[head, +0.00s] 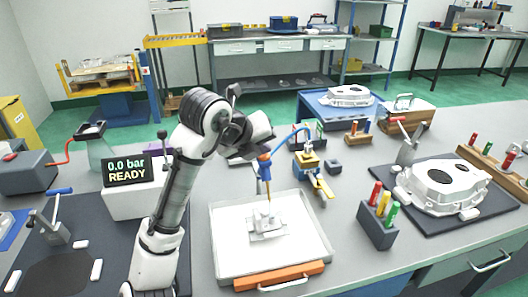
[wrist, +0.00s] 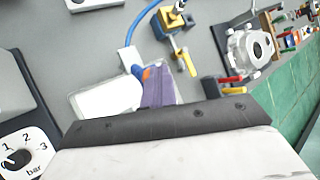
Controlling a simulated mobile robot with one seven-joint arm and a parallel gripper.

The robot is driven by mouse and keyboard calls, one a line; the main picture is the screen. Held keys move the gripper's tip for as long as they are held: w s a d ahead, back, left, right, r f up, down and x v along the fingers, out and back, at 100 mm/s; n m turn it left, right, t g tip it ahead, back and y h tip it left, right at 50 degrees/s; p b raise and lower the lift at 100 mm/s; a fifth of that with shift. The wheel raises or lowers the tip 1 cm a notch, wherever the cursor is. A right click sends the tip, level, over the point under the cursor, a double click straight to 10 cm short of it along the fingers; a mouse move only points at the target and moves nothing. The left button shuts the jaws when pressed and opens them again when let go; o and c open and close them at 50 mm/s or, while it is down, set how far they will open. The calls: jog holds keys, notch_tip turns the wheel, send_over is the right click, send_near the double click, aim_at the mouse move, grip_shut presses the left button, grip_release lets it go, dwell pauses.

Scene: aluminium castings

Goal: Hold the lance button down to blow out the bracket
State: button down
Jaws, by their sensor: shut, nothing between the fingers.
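The air lance (head: 265,168), blue with an orange part and a thin nozzle, stands nozzle-down over the bracket (head: 266,219). The pale bracket lies in a white tray (head: 222,264) with an orange front handle. My gripper (head: 260,150) is shut and empty, close above the lance's top; I cannot tell whether it touches the button. In the wrist view the lance (wrist: 146,73) shows partly, its blue hose leading up, beside the white tray (wrist: 92,102); the gripper body hides my fingertips and the bracket. The display (head: 127,170) reads 0.0 bar, READY.
The blue hose runs to a yellow-and-blue fitting (head: 310,165) right of the lance. A grey holder with coloured handles (head: 378,222) stands right of the tray. A large casting (head: 445,187) lies on a dark mat farther right. A pressure dial (wrist: 22,155) shows at wrist-view left.

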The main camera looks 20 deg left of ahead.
aim_at(261, 157)
jog(key=shift+r+p, duration=0.6)
jog(key=shift+r, duration=0.35)
jog(key=shift+r, duration=0.1)
jog(key=shift+r+p, duration=1.65)
jog(key=shift+r, duration=0.8)
